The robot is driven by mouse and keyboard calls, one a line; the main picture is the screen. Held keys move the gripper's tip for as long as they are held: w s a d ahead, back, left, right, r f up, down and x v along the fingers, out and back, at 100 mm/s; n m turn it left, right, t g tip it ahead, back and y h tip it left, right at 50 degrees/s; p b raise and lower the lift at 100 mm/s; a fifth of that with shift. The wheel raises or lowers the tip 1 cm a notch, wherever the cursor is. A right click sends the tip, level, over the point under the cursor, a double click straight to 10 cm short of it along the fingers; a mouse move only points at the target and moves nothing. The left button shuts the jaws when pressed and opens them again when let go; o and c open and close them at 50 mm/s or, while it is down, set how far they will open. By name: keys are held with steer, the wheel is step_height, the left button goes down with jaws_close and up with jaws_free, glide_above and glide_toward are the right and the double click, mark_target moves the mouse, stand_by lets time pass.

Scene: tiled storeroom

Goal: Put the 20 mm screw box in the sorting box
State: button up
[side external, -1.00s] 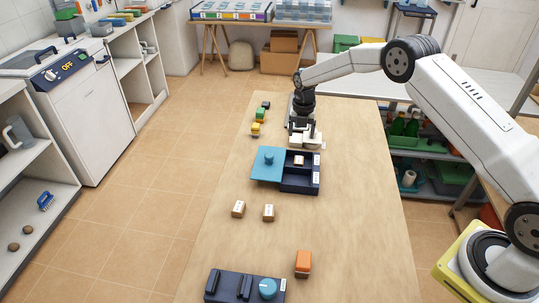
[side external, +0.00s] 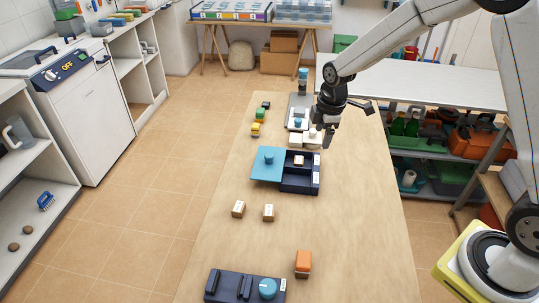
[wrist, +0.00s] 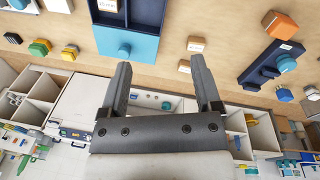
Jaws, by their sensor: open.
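The sorting box (side external: 301,186) is dark blue with compartments, and a teal lid (side external: 267,166) with a knob lies over its left part. A small white and brown box (side external: 299,160) sits in an uncovered back compartment. Two similar small boxes, a left one (side external: 238,209) and a right one (side external: 268,212), stand on the table in front of it. Their labels are too small to read, so I cannot tell which is 20 mm. My gripper (side external: 326,138) is open and empty, above the table behind and right of the sorting box. Its spread fingers show in the wrist view (wrist: 160,62).
A grey device with white parts (side external: 305,138) stands behind the sorting box, close to my gripper. Small coloured blocks (side external: 257,128) lie left of it. An orange box (side external: 303,262) and a dark unit with a blue knob (side external: 243,287) are at the front. The table between is clear.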

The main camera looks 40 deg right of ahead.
steer(key=s+a+r+m, duration=0.1)
steer(key=s+m, duration=0.5)
steer(key=s, duration=0.3)
steer(key=s+a+m+t, duration=0.1)
steer(key=s+m, duration=0.5)
steer(key=s, duration=0.2)
steer(key=shift+s+a+r, duration=0.4)
